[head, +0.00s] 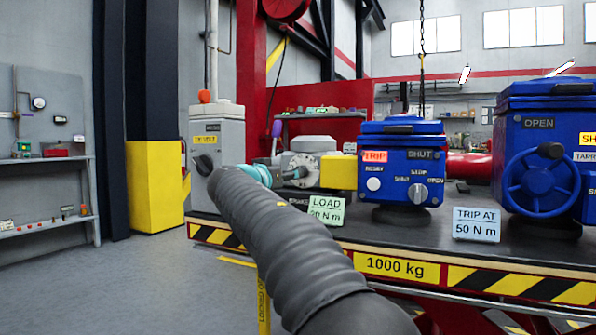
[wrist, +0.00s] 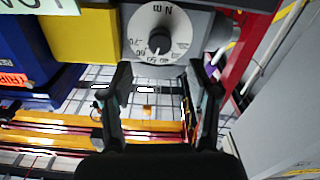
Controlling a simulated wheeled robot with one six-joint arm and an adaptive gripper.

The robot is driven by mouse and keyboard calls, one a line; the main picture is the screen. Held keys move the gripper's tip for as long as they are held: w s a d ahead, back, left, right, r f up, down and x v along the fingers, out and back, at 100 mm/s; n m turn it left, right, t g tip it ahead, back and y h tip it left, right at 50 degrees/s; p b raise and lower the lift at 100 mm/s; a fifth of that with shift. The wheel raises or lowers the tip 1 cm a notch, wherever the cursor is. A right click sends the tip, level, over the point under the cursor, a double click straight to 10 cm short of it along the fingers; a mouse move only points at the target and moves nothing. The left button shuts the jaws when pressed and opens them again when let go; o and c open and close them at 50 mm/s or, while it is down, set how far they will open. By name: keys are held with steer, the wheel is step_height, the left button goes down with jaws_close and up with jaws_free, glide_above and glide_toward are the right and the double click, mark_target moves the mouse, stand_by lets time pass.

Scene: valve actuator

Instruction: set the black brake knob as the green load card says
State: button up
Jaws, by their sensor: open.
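The black brake knob (wrist: 158,41) sits at the middle of a white round dial marked N m, at the top of the wrist view, seen upside down. I cannot read its pointer surely. The dial (head: 300,164) is partly covered by my arm in the head view. The green load card (head: 327,211) stands on the bench front; it seems to read LOAD 20 N m, its first digit unclear. A corner of the card (wrist: 38,6) shows in the wrist view. My gripper (wrist: 160,80) is open and empty, its fingertips apart below the dial and not around the knob.
A yellow block (head: 338,172) adjoins the dial. A blue TRIP box (head: 400,165) and a larger blue box with a handwheel (head: 541,182) stand to the right. A TRIP AT 50 N m card (head: 477,224) stands in front. A grey cabinet (head: 217,140) is at left.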

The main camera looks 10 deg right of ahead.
steer(key=p+x, duration=0.1)
steer(key=x, duration=0.6)
steer(key=shift+p, duration=0.3)
jaws_close()
